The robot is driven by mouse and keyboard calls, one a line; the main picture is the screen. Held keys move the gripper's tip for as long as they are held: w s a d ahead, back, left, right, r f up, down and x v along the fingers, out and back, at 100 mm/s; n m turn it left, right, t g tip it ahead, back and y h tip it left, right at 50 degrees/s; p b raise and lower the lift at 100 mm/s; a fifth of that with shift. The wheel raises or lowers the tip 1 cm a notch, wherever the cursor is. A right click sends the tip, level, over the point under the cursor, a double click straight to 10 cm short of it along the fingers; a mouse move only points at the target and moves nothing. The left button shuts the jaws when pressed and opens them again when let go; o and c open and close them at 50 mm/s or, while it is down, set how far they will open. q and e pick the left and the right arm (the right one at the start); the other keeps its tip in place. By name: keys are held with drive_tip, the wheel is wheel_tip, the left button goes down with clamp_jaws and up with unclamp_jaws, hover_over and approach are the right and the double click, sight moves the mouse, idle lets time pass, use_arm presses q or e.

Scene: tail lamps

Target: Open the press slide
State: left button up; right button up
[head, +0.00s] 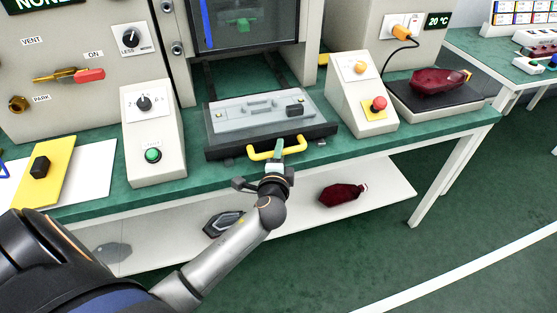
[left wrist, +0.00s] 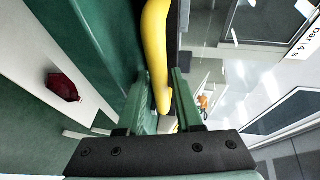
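The press slide (head: 228,122) is a grey plate in a dark tray at the front of the bench. It stands out in front of the press, with dark rails visible behind it. Its yellow handle (head: 259,155) sticks out at the front and also shows in the left wrist view (left wrist: 156,45). My right gripper is not in view.
A box with a knob and green button (head: 153,135) stands left of the slide. A box with a red button (head: 363,95) stands right. A dark red lamp (head: 437,81) lies on a black pad at right. A lower shelf (head: 385,192) holds another red lamp (head: 342,194).

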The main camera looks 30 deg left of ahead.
use_arm(q)
drive_tip(key=p+v, duration=0.2)
drive_tip(key=v, duration=1)
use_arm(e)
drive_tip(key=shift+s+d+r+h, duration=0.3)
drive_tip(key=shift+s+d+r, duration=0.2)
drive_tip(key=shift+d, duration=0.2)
use_arm(q)
drive_tip(key=shift+d, duration=0.1)
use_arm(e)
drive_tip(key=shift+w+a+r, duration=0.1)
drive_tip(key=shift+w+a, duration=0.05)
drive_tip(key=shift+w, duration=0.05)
use_arm(q)
drive_tip(key=s+d+f+n+g+h+p, duration=0.4)
drive_tip(key=s+d+f+n+h+p, duration=0.2)
drive_tip(key=s+f, duration=0.6)
drive_tip(key=s+d+n+h, duration=0.2)
drive_tip(key=n+h, duration=0.1)
drive_tip(key=shift+d+f+n+g+p, duration=0.25)
drive_tip(key=shift+d+n+g+p, duration=0.05)
drive_tip(key=shift+n+g+p, duration=0.1)
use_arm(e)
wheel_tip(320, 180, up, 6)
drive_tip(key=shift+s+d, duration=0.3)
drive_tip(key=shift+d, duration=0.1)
use_arm(q)
drive_tip(key=shift+o, duration=0.3)
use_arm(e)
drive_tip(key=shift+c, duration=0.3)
